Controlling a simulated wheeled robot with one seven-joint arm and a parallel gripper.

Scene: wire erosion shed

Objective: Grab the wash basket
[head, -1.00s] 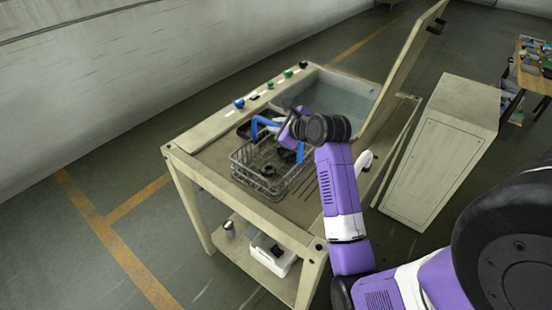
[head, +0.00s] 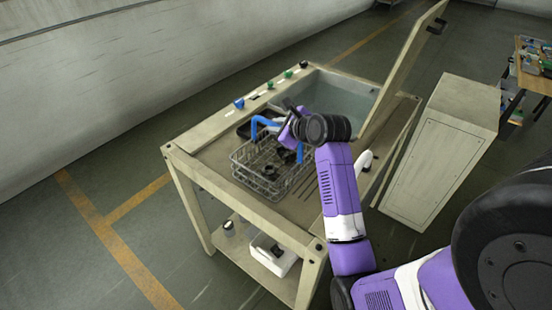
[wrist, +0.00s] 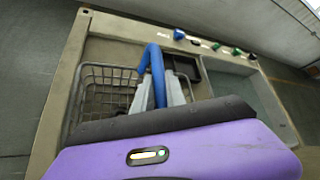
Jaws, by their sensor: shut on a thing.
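The wash basket (head: 243,168) is a grey wire basket with a blue arched handle (head: 301,152). It is on or just above the left part of the bench top, with a few dark parts inside. My gripper (head: 283,126) is over the basket, shut on the top bar of the blue handle. In the wrist view the pale fingers (wrist: 159,96) close around the blue handle (wrist: 156,65), and the basket's mesh (wrist: 98,92) shows to the left. My purple wrist hides the lower part of the basket there.
A sink basin (head: 340,96) with a raised lid (head: 403,62) is right of the basket. A dark tray (wrist: 187,66) lies behind it. Coloured knobs line the bench's back edge. A white box (head: 272,258) sits on the lower shelf. A beige cabinet (head: 440,150) stands at right.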

